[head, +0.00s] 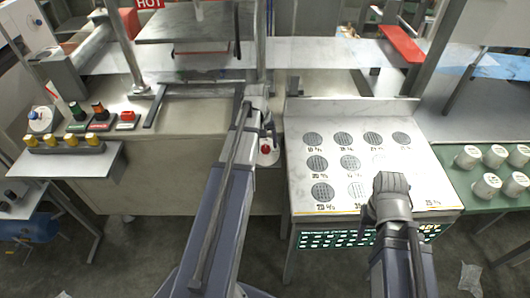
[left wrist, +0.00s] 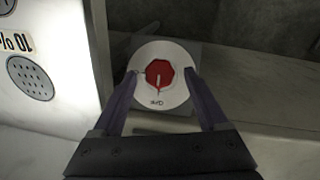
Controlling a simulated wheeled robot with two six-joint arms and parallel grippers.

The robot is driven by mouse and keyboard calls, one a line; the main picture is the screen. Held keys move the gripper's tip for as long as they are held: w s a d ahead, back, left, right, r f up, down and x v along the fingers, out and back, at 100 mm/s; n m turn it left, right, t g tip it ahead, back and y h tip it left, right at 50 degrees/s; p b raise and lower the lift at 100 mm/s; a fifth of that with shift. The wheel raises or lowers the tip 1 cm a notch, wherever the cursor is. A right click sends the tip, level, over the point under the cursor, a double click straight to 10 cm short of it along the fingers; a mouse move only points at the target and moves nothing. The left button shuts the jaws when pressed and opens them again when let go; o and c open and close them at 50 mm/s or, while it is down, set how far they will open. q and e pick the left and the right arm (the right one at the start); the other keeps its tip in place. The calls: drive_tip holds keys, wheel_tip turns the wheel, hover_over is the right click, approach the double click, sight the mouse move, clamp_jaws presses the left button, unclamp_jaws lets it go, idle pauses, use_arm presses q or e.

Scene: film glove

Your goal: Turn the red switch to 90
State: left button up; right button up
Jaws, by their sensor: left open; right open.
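The red switch (left wrist: 159,73) is a red knob on a round white dial (left wrist: 176,98). A white line on the knob points toward small dark lettering at the bottom of the dial in the left wrist view. The switch (head: 266,149) also shows small in the head view, just past the end of my left arm. My left gripper (left wrist: 161,75) is open, its two fingers on either side of the knob; I cannot tell whether they touch it. My right gripper (head: 391,184) is above the white table, away from the switch.
The white table (head: 301,178) with round dark mesh discs stands right of the switch. Several white-topped cylinders (head: 487,186) sit on a green bench (head: 447,158) at far right. A panel with yellow knobs (head: 70,144) is at left.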

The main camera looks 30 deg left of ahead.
use_arm(q)
drive_tip(key=shift+f, duration=0.55)
drive_tip(key=shift+r, duration=0.1)
drive_tip(key=shift+c, duration=0.2)
clamp_jaws()
